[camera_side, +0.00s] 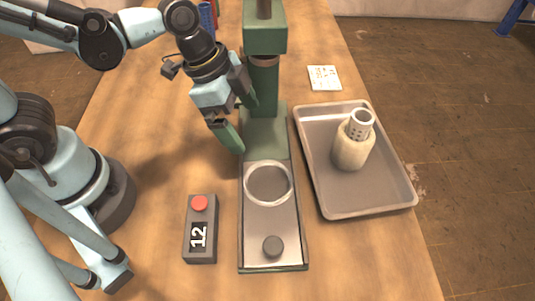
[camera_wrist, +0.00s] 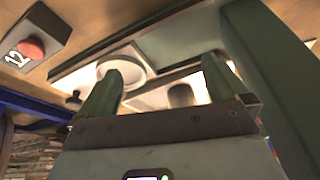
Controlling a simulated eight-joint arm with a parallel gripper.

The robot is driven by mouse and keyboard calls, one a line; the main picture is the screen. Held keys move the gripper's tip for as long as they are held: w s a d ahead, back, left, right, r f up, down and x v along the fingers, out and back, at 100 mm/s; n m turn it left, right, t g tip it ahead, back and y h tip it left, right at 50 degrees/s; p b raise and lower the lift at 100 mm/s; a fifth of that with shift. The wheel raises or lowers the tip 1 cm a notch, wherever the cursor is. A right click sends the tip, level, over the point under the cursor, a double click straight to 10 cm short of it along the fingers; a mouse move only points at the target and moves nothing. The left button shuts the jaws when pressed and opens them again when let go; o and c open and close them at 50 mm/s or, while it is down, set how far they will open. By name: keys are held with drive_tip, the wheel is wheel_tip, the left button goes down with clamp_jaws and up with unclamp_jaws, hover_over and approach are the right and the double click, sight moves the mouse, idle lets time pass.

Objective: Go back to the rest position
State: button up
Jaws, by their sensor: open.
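My gripper (camera_side: 246,127) is open and empty, with green fingers. In the side view it hangs above the table, just left of the green column (camera_side: 264,85) of a stand. I cannot tell whether it touches the column. In the wrist view, my gripper (camera_wrist: 160,76) has its two fingers apart with nothing between them.
The stand's metal base plate (camera_side: 270,222) carries the ring (camera_side: 268,201) and the dark knob (camera_side: 272,246). Left is a grey box (camera_side: 201,228) with a red button and "12". Right, a metal tray (camera_side: 375,195) holds a pale vessel (camera_side: 352,150) with a perforated cylinder. A card (camera_side: 324,78) lies behind.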

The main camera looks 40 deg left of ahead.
drive_tip(key=w+a+r+n+t+y, duration=0.1)
drive_tip(key=a+r+n+t, duration=0.1)
drive_tip(key=a+n, duration=0.4)
drive_tip(key=w+a+r+n+t+y, duration=0.1)
drive_tip(key=a+r+n+t+y, duration=0.1)
drive_tip(key=a+r+n, duration=0.2)
drive_tip(key=a+n, duration=0.2)
drive_tip(key=a, duration=0.1)
drive_tip(key=shift+a+t, duration=0.15)
drive_tip(key=shift+t, duration=0.25)
